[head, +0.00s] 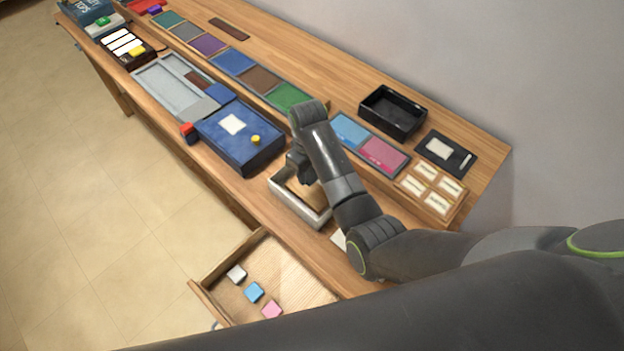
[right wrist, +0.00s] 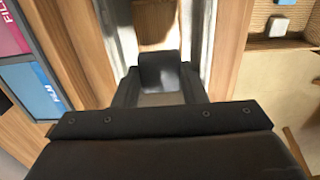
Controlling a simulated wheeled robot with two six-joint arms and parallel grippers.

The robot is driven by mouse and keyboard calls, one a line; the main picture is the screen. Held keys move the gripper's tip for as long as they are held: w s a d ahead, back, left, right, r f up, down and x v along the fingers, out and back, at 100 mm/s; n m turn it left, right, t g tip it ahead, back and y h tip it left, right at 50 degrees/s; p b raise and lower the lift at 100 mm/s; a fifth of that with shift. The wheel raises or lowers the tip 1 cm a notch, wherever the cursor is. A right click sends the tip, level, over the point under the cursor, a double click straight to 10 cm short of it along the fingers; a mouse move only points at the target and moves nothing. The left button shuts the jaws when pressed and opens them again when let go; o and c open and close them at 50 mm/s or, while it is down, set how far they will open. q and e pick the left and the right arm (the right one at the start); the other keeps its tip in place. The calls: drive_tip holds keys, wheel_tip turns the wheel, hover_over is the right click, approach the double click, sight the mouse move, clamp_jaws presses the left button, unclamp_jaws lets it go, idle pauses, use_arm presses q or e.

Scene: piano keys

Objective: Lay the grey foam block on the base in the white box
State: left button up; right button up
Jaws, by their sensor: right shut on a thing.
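The white box (head: 288,203) stands on the bench in front of the colored tiles, open at the top. In the right wrist view its white walls (right wrist: 198,40) run along both sides, with a brownish inside between them. My right gripper (head: 302,172) is over the box, pointing down into it. In the right wrist view it is shut on a dark grey block, the grey foam block (right wrist: 160,70), held between the fingers. In the head view the arm hides the block and part of the box. I cannot tell whether the block touches the base. My left gripper is not in view.
A blue box (head: 262,158) stands left of the white box. Behind are a black tray (head: 393,112), a pink tile (head: 382,156) and a wooden card tray (head: 432,190). An open drawer (head: 303,268) with small blocks sticks out at the front.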

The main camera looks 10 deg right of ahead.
sight(309, 191)
drive_tip(key=shift+s+f, duration=0.15)
drive_tip(key=shift+f, duration=3.1)
drive_tip(key=shift+f, duration=0.2)
drive_tip(key=o, duration=0.9)
drive_tip(key=shift+o, duration=0.2)
drive_tip(key=shift+r, duration=0.1)
drive_tip(key=r, duration=1.1)
drive_tip(key=shift+w+r, duration=0.15)
drive_tip(key=shift+w, duration=0.05)
drive_tip(key=shift+r, duration=0.5)
